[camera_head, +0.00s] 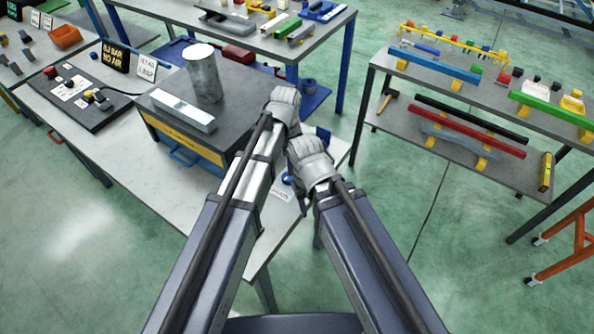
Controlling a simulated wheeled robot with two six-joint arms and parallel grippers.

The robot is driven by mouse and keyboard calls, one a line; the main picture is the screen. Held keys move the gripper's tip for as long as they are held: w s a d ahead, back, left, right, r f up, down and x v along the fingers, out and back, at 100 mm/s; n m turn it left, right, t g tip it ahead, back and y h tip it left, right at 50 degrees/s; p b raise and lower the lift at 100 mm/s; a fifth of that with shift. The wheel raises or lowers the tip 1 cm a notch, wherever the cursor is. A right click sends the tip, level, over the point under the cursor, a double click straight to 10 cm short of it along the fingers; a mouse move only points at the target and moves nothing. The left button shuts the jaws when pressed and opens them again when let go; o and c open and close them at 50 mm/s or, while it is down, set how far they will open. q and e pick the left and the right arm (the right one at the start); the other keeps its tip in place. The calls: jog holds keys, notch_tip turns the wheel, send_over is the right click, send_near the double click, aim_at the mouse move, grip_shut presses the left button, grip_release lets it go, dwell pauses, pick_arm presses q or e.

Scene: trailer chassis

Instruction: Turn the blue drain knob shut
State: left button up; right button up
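A small blue round piece (287,180), likely the blue drain knob, shows at the right part of the near table, between my two forearms. It is largely hidden by my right gripper, and its turn position cannot be read. My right gripper (305,150) is just right of and above it in the picture; whether it touches cannot be told. My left gripper (285,98) is farther up, by the right edge of the dark-topped box. The fingers of both grippers are seen from behind, so their opening is hidden.
The dark-topped box (225,125) on the near table (130,175) carries a metal cylinder (203,75) and a pale bar (183,110). A white label (281,192) lies near the blue piece. A shelved bench (440,150) stands right, with open floor between.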

aim_at(288, 179)
pick_arm(q)
jog(key=shift+f+b, duration=3.85)
jog(key=shift+f, duration=0.05)
grip_shut()
